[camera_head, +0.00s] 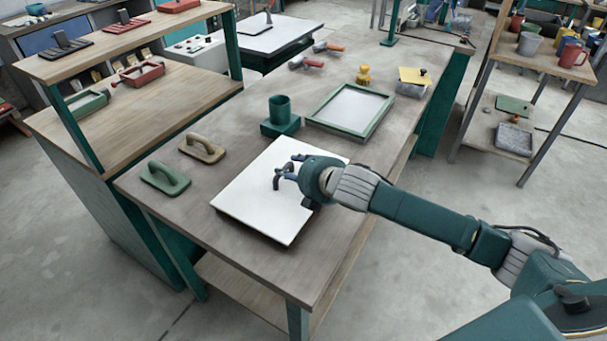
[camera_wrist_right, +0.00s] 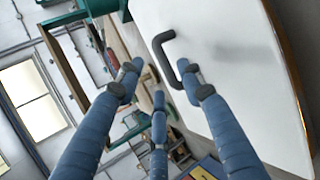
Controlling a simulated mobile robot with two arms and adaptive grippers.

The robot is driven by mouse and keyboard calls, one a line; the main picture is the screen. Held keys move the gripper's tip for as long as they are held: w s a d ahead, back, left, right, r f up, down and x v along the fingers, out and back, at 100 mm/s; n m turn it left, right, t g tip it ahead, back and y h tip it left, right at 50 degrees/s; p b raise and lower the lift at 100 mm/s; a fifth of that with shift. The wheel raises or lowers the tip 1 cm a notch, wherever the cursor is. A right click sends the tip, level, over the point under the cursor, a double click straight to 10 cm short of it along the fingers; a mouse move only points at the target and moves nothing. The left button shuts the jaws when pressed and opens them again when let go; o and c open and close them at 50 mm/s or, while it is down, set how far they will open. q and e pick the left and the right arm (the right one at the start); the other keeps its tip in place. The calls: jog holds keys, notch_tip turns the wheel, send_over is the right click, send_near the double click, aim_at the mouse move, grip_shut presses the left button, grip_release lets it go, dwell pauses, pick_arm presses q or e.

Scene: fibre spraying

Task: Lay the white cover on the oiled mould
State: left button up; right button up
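The white cover (camera_head: 262,197) is a flat, near-square panel lying at the near end of the long workbench. Its dark bent handle (camera_wrist_right: 162,56) stands up from its face in the right wrist view. My right gripper (camera_head: 287,172) is over the cover at the handle. Its blue fingers (camera_wrist_right: 160,88) are spread apart, with the handle just beyond their tips; I see no closed grip. A brown-orange edge shows along the cover in the wrist view; I cannot tell what it is. A green-framed shallow tray with a pale inside (camera_head: 386,98), possibly the mould, lies farther back. My left gripper is out of view.
A green cup on a green block (camera_head: 280,127) stands just behind the cover. Two trowel-like floats, one green (camera_head: 165,178) and one tan (camera_head: 202,149), lie to the left. A yellow item (camera_head: 364,75) and red-handled tools (camera_head: 307,63) are farther back.

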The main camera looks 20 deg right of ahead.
jog(key=v, duration=0.7)
jog(key=shift+s+r+b, duration=0.2)
jog(key=shift+s+b, duration=0.15)
jog(key=shift+b, duration=0.05)
jog(key=shift+d+f, duration=0.1)
